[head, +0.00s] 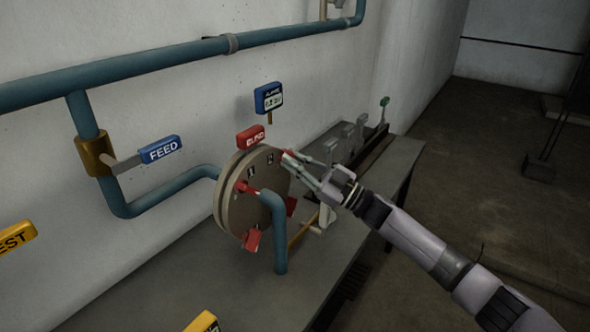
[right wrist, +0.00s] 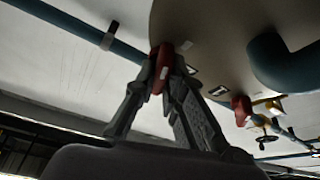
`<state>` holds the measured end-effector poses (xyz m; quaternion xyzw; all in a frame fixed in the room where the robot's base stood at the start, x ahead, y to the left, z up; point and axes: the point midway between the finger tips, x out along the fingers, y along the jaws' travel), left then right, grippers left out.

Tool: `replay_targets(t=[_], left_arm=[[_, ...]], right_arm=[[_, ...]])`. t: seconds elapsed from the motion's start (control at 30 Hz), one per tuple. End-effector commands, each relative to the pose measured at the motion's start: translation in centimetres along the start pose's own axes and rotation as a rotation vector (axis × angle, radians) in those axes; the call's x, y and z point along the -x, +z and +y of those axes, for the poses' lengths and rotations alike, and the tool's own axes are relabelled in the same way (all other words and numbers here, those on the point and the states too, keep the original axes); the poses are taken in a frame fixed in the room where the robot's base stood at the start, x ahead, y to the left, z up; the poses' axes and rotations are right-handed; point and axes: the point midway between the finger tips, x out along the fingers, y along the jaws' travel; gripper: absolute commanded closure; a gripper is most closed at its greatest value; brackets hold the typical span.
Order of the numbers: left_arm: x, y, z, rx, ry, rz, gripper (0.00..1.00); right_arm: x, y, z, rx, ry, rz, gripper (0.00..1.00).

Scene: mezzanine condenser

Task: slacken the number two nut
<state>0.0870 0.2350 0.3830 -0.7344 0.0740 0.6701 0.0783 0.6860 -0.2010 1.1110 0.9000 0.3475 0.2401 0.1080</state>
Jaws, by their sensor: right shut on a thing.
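The round tan flange cover (head: 232,205) stands upright on the bench with red wing nuts around its face. Small number plates sit on the face; the one near the top right (head: 270,156) looks like a 2. My right gripper (head: 292,160) reaches in from the right and is shut on the red nut beside that plate. In the right wrist view the red nut (right wrist: 162,66) sits between the fingertips, against the flange. My left gripper is out of view.
A blue pipe (head: 272,225) bends down in front of the flange. A FEED valve handle (head: 160,149), a red tag (head: 250,137) and a blue tag (head: 268,97) are close by. Grey levers (head: 352,135) stand behind my gripper. The floor at right is open.

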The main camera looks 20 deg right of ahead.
Motion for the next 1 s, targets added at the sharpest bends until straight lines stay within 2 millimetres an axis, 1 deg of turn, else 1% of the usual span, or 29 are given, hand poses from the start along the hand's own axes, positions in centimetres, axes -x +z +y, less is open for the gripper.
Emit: replay_targets(t=[0.03,0.1,0.3,0.5,0.73,1.0], left_arm=[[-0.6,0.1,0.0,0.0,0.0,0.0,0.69],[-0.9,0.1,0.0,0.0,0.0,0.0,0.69],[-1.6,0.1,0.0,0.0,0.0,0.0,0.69],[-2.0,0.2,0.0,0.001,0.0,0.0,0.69],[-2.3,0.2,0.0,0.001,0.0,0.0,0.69],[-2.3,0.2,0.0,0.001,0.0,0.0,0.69]], right_arm=[[0.1,0.3,0.0,0.045,-0.017,-0.002,1.0],[0.1,0.3,0.0,0.102,-0.041,-0.002,1.0],[0.1,0.2,0.1,0.253,-0.104,-0.003,1.0],[0.1,0.2,0.0,0.365,-0.151,-0.003,1.0],[0.1,0.1,0.0,0.441,-0.183,-0.003,1.0],[0.1,0.1,0.0,0.466,-0.194,-0.003,1.0]])
